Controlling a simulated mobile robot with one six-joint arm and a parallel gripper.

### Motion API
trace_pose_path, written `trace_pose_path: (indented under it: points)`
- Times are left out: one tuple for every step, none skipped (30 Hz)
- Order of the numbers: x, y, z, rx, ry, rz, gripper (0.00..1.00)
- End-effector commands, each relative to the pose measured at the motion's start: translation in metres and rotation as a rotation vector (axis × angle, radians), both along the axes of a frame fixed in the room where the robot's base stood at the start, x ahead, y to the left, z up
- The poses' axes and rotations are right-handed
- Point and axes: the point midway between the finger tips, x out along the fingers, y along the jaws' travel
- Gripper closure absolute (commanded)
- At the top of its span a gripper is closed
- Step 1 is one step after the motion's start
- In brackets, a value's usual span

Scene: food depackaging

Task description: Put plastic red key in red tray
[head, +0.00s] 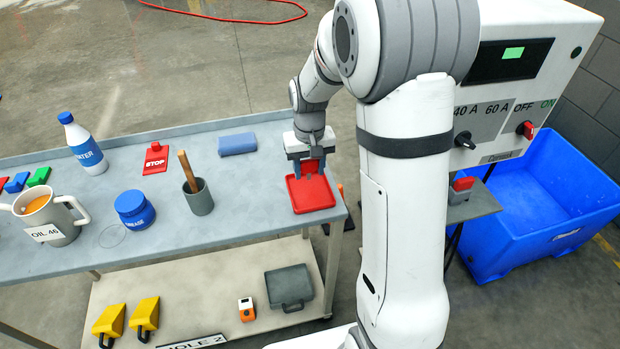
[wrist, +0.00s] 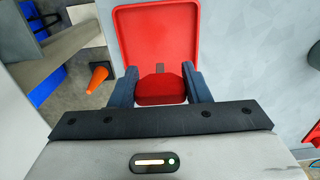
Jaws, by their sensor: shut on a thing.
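The red tray (head: 312,200) sits at the right end of the grey table. It also shows in the wrist view (wrist: 157,35), its visible floor bare. My gripper (head: 310,173) is over the tray's far part, pointing down. Its dark fingers are shut on a red piece, which I take to be the plastic red key (head: 312,164). In the wrist view the key (wrist: 160,90) lies between both fingers. Its lower part is hard to make out, and I cannot tell whether it touches the tray.
A blue folded cloth (head: 238,144), a grey cup (head: 199,200) with a wooden handle, a red STOP tag (head: 155,159) and a blue jar (head: 134,209) stand to the left. The control cabinet (head: 530,60) and blue bin (head: 540,200) are at right.

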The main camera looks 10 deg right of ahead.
Motion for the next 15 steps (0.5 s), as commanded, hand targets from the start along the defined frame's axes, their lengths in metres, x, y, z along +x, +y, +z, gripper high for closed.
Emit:
trace_pose_path:
  points:
    - [0.000,0.000,-0.004,0.000,0.002,-0.001,0.79]
    - [0.000,-0.001,-0.006,0.000,0.002,-0.001,0.79]
    - [0.000,-0.001,-0.010,0.000,0.002,-0.001,0.79]
    - [-0.001,-0.001,-0.014,0.000,0.002,-0.002,0.79]
    - [-0.001,-0.001,-0.019,0.000,0.004,-0.002,0.79]
    - [-0.001,-0.001,-0.025,0.000,0.003,-0.002,0.79]
    - [-0.001,-0.001,-0.029,0.000,0.003,-0.002,0.79]
    - [-0.001,-0.001,-0.033,0.000,0.003,-0.002,0.79]
    - [0.000,-0.001,-0.038,0.000,0.002,-0.002,0.79]
    - [0.000,-0.001,-0.040,0.000,0.002,-0.003,0.79]
    - [0.000,-0.001,-0.042,0.000,0.001,-0.003,0.79]
    - [0.000,-0.001,-0.043,0.000,0.000,-0.003,0.79]
    - [0.000,-0.001,-0.044,0.000,-0.001,-0.003,0.79]
    - [0.000,-0.001,-0.044,0.000,-0.001,-0.003,0.79]
    - [0.000,-0.002,-0.044,0.000,-0.002,-0.003,0.79]
